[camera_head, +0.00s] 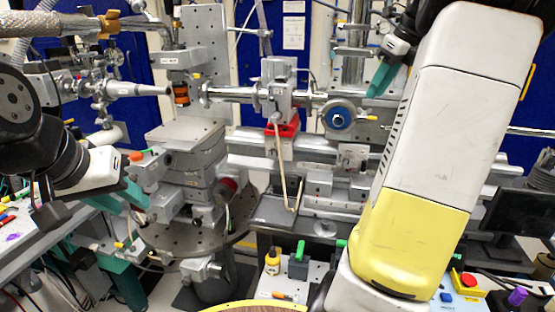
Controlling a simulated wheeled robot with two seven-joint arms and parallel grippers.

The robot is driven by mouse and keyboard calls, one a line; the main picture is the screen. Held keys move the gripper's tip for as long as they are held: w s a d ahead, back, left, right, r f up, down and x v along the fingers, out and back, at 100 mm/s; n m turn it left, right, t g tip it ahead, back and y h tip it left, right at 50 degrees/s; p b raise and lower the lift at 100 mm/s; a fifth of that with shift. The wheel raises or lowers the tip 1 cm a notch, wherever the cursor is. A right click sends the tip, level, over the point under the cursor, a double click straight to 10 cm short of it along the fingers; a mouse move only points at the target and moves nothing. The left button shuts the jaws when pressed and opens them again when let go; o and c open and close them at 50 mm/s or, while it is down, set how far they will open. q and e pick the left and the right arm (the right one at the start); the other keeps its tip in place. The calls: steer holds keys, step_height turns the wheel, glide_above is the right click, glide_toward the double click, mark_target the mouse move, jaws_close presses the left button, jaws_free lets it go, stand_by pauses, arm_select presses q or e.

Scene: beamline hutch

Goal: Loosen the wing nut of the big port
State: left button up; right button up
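The big port appears to be the round metal flange with a blue centre (338,118), right of the middle on the beamline. A small yellow piece (371,117) sticks out at its right side; it may be the wing nut, but it is too small to tell. My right gripper (379,80) is up and to the right of the port, apart from it, its teal finger pointing down-left. My own arm hides much of its surroundings. My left gripper (135,194) is low at the left, beside the stacked stage and far from the port. I see nothing held in either gripper.
A metal beam pipe (232,95) runs left of the port, with a red block (283,129) below it. The stacked stage (190,165) stands left. Below are a small yellow bottle (272,262) and a red button (468,280). My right arm covers the right middle.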

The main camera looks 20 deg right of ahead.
steer(key=s+a+n, duration=0.4)
steer(key=a+n, duration=0.9)
steer(key=a, duration=0.2)
steer(key=s+a+f+n+t, duration=0.1)
steer(key=s+a+f+n, duration=0.9)
steer(key=n, duration=0.6)
steer(key=shift+s+a+t, duration=0.3)
steer(key=shift+s+a, duration=0.05)
steer(key=shift+a, duration=0.8)
